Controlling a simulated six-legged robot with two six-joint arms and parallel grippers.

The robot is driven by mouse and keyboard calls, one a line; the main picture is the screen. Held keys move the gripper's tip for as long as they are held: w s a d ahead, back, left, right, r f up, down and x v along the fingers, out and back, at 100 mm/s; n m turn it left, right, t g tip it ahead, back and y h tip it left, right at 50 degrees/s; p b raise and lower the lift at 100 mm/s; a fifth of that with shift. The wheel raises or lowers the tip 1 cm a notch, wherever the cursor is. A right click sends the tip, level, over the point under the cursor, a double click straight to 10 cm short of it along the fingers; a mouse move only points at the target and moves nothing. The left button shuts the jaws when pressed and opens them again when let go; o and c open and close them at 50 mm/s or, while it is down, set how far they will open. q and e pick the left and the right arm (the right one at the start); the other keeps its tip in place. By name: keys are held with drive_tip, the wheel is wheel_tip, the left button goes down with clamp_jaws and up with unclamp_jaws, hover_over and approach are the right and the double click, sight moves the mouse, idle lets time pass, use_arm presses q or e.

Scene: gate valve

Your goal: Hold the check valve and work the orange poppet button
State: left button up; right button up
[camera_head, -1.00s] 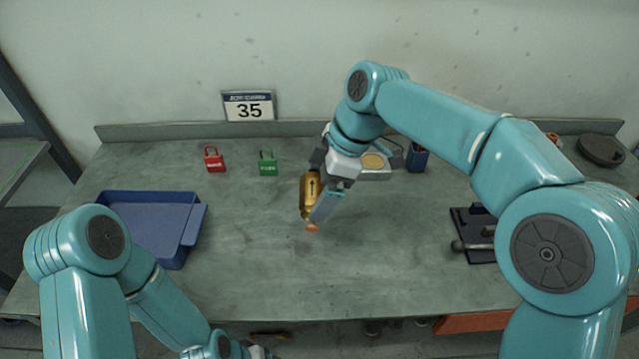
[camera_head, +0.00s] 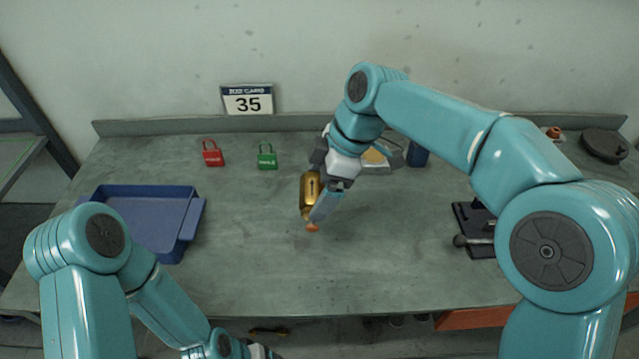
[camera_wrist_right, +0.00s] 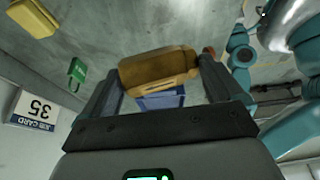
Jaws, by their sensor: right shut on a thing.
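The brass check valve (camera_head: 310,190) is held upright or nearly so above the middle of the bench, with its orange poppet button (camera_head: 312,227) at the lower end. My right gripper (camera_head: 322,205) is shut on the valve and partly covers it. In the right wrist view the valve body (camera_wrist_right: 158,68) lies between the two dark fingers (camera_wrist_right: 165,95), and the orange button (camera_wrist_right: 209,52) shows at its right end. My left arm comes in at the lower left; its gripper (camera_head: 262,352) is mostly cut off by the bottom edge, so its jaws cannot be made out.
A blue tray (camera_head: 186,228) stands at the bench's left. A red padlock (camera_head: 213,155) and a green padlock (camera_head: 267,158) are at the back, below a card marked 35 (camera_head: 247,100). A dark vise-like fixture (camera_head: 475,232) is at right. The bench's front middle is clear.

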use_arm(q)
wheel_tip(320, 180, down, 7)
drive_tip(key=b, duration=0.7)
use_arm(e)
drive_tip(key=shift+f, duration=4.75)
use_arm(q)
drive_tip(key=shift+s+f+b, duration=0.1)
drive_tip(key=shift+f+b, duration=0.7)
use_arm(e)
drive_tip(key=shift+s+f, duration=0.2)
drive_tip(key=shift+f, duration=0.75)
use_arm(q)
clamp_jaws()
